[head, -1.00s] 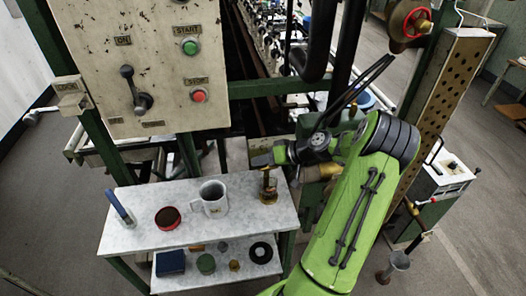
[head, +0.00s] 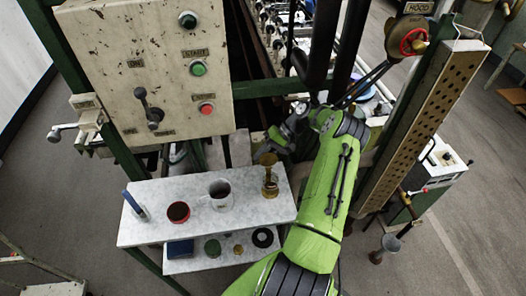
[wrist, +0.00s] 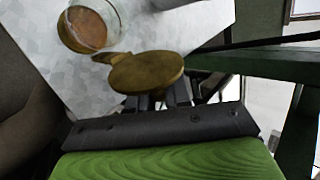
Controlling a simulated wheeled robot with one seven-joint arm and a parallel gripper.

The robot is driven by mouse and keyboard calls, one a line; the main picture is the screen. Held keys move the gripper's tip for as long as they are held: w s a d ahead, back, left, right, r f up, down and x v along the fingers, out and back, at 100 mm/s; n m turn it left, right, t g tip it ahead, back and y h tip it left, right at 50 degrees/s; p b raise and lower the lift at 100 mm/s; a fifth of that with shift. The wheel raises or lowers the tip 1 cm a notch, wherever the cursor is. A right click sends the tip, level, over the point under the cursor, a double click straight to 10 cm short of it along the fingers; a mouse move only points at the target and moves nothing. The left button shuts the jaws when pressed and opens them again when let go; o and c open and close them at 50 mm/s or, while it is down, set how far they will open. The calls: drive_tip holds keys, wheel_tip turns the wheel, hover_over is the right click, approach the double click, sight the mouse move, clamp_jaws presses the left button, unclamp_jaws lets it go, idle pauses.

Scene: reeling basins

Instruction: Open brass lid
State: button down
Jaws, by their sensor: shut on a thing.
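The brass lid (wrist: 145,72) is a round disc in front of my gripper in the wrist view; it also shows in the head view (head: 268,158), above the jar. The glass jar (head: 270,188) stands at the right end of the marble shelf. In the wrist view the jar (wrist: 88,27) has an uncovered mouth and brown contents inside. A small tab on the lid points toward the jar's rim; I cannot tell whether they are joined. My gripper (wrist: 158,102) is shut on the lid, its fingertips partly hidden beneath the disc.
A grey mug (head: 219,195), a red round dish (head: 178,212) and a blue upright item (head: 133,204) stand left of the jar. A control panel (head: 145,70) rises behind. A green machine post and perforated panel (head: 425,115) stand to the right of my arm.

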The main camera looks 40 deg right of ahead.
drive_tip(key=shift+w+d+f+g, duration=0.1)
drive_tip(key=shift+w+g, duration=0.05)
drive_tip(key=shift+g, duration=0.15)
idle(0.4)
drive_tip(key=c, duration=1.1)
unclamp_jaws()
